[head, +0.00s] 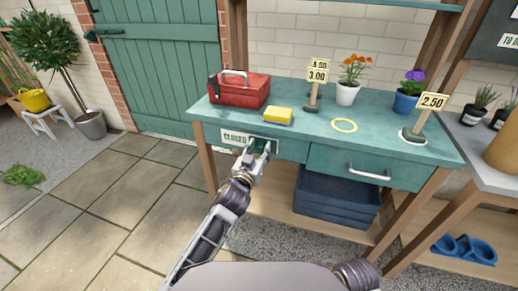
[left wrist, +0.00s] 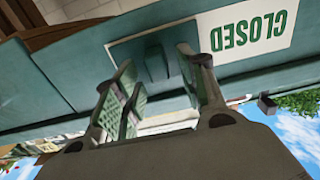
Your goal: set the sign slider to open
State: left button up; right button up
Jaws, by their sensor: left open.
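The sign (head: 235,137) is a white plate on the green table's front apron, left of the drawer, and reads CLOSED. It shows upside down in the left wrist view (left wrist: 243,32). Beside the word, a teal slider cover with a small block-shaped knob (left wrist: 155,62) shows in the left wrist view. My left gripper (head: 262,146) is at the slider, hiding most of it in the head view. In the left wrist view its fingers (left wrist: 158,75) are open, one on each side of the knob, with gaps visible. My right gripper is not in view.
The teal table (head: 300,122) holds a red toolbox (head: 240,92), a yellow sponge (head: 278,115), price signs and potted flowers. The drawer handle (head: 354,173) sticks out right of the slider. A blue crate (head: 336,198) stands on the lower shelf.

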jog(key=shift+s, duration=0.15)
pick_arm(q)
grip_shut()
